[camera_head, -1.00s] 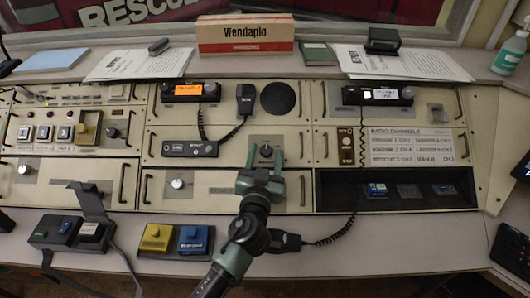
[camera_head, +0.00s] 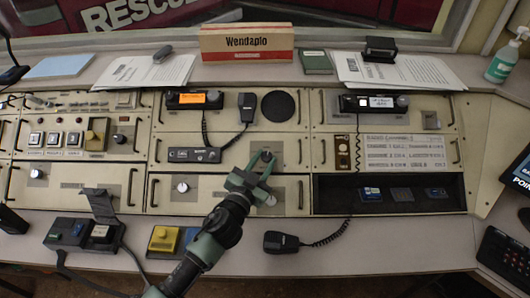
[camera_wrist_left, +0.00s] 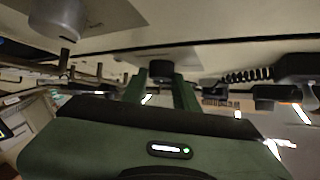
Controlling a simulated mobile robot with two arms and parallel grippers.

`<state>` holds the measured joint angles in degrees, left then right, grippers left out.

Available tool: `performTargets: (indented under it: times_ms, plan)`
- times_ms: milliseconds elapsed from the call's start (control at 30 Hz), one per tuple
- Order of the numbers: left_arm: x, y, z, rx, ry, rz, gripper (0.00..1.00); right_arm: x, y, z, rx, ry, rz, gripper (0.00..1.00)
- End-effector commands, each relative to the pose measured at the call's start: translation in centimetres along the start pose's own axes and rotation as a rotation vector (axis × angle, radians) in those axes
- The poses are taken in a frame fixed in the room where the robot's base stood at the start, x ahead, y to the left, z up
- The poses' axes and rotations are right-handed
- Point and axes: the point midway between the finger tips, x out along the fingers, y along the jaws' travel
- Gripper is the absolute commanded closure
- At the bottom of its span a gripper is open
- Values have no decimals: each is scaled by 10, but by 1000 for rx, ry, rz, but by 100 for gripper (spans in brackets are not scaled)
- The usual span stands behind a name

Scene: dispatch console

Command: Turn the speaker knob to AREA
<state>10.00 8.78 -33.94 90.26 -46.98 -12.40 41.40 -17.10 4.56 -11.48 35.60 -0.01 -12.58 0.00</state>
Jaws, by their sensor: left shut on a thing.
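The speaker knob (camera_head: 268,157) is a small dark knob on a grey plate, below the round black speaker grille (camera_head: 278,106) in the middle of the console. My left gripper (camera_head: 264,160) reaches up to it from below, with its green fingers on either side of it. In the left wrist view the dark knob (camera_wrist_left: 161,69) sits between the two fingertips (camera_wrist_left: 160,80), and the gripper is shut on it. The knob's pointer and the labels around it are too small or covered to read. My right gripper is not in view.
A handset (camera_head: 247,107) hangs left of the grille, and another handset (camera_head: 282,242) lies on the front desk with its coiled cord. Pull handles stand out from the panels. A dark open bay (camera_head: 340,195) is at the lower right.

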Motion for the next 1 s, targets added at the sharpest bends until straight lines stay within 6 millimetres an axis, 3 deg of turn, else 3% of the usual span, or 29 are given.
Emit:
performTargets:
  times_ms: [33, 400, 700, 1000]
  plan:
    - [0, -7, -8, 32, -3, 37, 100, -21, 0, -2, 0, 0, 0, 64]
    - [2, -14, -7, 222, 17, 326, 100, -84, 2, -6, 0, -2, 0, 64]
    - [4, -16, -4, 336, 30, 505, 100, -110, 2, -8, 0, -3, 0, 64]
    - [5, -15, -3, 394, 37, 600, 100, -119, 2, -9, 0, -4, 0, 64]
